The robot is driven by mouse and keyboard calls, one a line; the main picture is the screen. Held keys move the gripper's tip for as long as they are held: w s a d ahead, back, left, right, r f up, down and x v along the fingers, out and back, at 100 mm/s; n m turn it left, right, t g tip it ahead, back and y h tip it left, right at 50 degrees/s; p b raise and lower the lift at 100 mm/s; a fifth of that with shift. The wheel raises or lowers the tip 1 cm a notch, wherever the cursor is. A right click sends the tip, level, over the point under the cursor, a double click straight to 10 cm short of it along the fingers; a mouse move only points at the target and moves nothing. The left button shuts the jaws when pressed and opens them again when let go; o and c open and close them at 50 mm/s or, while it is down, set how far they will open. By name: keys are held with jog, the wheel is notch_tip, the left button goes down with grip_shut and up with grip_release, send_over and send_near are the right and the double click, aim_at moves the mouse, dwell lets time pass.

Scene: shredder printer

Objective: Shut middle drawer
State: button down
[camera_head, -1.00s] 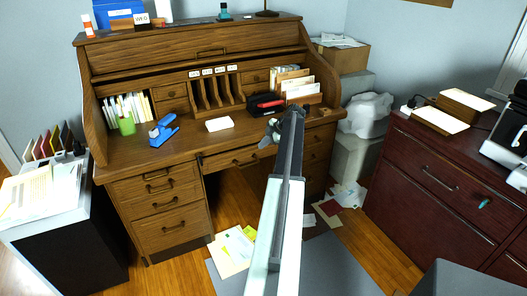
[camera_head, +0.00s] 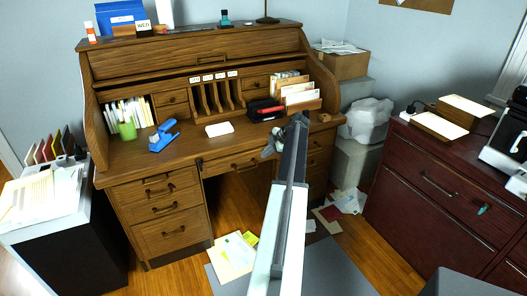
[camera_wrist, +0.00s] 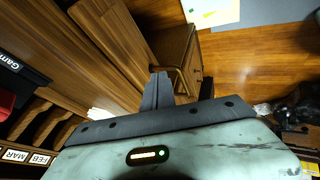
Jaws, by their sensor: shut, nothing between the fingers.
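The wooden roll-top desk (camera_head: 150,170) has a wide middle drawer (camera_head: 225,166) under its top, above the knee space. Its dark pull (camera_head: 245,163) shows left of my gripper. I cannot tell how far the drawer stands out. My gripper (camera_head: 268,149) is shut and empty, in front of the desk edge near the drawer's right part. My arm hides some of the desk behind it. In the wrist view my gripper (camera_wrist: 183,85) is close to a curved handle (camera_wrist: 182,80) beside the wooden fronts; contact is unclear.
A blue stapler (camera_head: 163,136), a green cup (camera_head: 127,130) and a white pad (camera_head: 219,129) lie on the desktop. Papers (camera_head: 232,256) lie on the floor below. A dark red cabinet (camera_head: 430,180) stands right, a black-sided cabinet (camera_head: 95,245) left.

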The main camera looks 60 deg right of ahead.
jog(key=p+v, duration=0.6)
jog(key=v, duration=0.4)
jog(key=shift+d, duration=0.25)
jog(key=c, duration=1.5)
grip_release()
jog(key=shift+f+m, duration=0.2)
jog(key=shift+m, duration=0.2)
jog(key=w+a+r+m+t+h+b, duration=0.1)
jog(key=w+a+r+m+t+b, duration=0.15)
jog(key=m, duration=0.55)
jog(key=w+a+r+m+t+h+b, duration=0.1)
jog(key=w+m+t+b, duration=0.25)
jog(key=m, duration=0.45)
jog(key=s+a+f+m+t+h+b, duration=0.1)
jog(key=a+f+m+t+b, duration=0.35)
jog(key=f+b, duration=0.85)
jog(key=s+a+f+m+t+h+b, duration=0.15)
jog(key=f+m+b, duration=0.55)
jog(key=b, duration=1.3)
jog(key=shift+m, duration=0.55)
jog(key=x, duration=0.2)
jog(key=p+x, duration=0.1)
jog(key=x, duration=0.5)
jog(key=shift+d+r, duration=0.3)
jog(key=shift+d, duration=0.05)
